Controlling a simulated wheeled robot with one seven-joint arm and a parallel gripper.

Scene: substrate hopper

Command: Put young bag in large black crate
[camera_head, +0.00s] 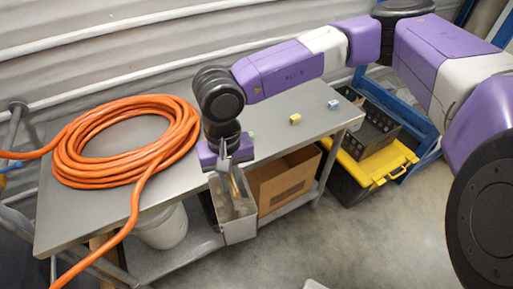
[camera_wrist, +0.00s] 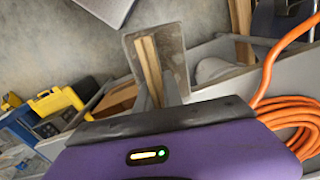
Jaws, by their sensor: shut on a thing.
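My gripper (camera_head: 229,178) points down at the front edge of the metal table and is shut on a narrow tan, strip-like thing (camera_head: 236,187). In the wrist view this tan thing (camera_wrist: 149,66) runs between the fingers, against a grey bin-like body (camera_wrist: 172,42). In the head view the grey open-topped bin (camera_head: 238,229) is directly below the fingers, around the tan thing's lower part. I cannot tell whether the two are joined, or whether either is the young bag. A black crate with holes (camera_head: 378,128) is at the right, apart from my gripper.
An orange hose (camera_head: 120,150) lies coiled on the metal table (camera_head: 170,208). Several small cubes, one yellow (camera_head: 295,119), lie on its right part. A yellow-lidded black box (camera_head: 385,165) stands at right. A cardboard box (camera_head: 285,180) and white bucket (camera_head: 162,228) are below the tabletop.

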